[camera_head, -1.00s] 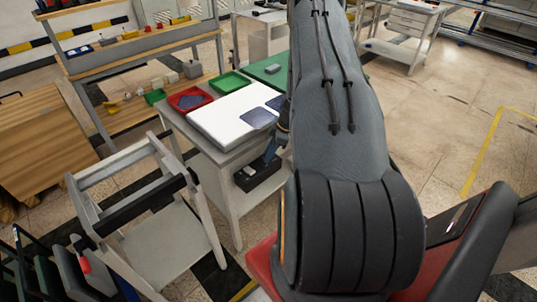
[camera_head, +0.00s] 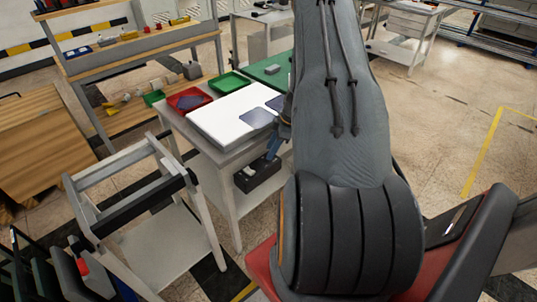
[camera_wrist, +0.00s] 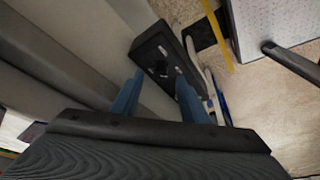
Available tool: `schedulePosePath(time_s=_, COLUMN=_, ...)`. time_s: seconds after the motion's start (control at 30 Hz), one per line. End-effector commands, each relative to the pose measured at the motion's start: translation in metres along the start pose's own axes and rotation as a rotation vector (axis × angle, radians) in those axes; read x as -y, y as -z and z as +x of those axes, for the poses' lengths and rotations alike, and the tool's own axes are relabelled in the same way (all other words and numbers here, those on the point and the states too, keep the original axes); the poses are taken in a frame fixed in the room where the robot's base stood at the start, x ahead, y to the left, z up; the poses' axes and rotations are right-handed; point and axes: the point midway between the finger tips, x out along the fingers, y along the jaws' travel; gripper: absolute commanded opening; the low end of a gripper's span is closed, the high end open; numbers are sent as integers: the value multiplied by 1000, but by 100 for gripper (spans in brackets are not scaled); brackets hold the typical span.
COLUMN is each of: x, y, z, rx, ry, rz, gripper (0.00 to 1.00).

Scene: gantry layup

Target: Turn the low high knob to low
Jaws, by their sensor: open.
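A black control box (camera_head: 257,175) is mounted on the front side of the grey workbench, below its top. In the wrist view the box (camera_wrist: 153,48) shows its dark face with small pale marks and a dark round part that looks like the knob (camera_wrist: 160,69). I cannot read which way it points. My gripper (camera_wrist: 158,78) is open, with its two blue fingers apart and nothing between them. The fingertips point at the box and appear near the round part. I cannot tell whether they touch it. In the head view my arm hides most of the gripper.
The workbench top holds a white board (camera_head: 225,118), a red tray (camera_head: 188,101) and a green tray (camera_head: 230,82). A grey cart (camera_head: 125,200) stands left of the bench. A wooden cabinet (camera_head: 40,140) stands farther left. The floor on the right is open.

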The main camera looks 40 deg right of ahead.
Motion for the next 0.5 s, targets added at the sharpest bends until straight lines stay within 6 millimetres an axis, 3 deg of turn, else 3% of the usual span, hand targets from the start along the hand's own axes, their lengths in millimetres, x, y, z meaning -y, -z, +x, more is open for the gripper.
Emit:
schedulePosePath(time_s=0.23, x=-2, y=0, z=-34, rx=0, ry=-2, rz=-1, gripper=41)
schedulePosePath(time_s=0.5, x=0, y=1, z=-47, rx=0, ry=1, rz=-1, gripper=41)
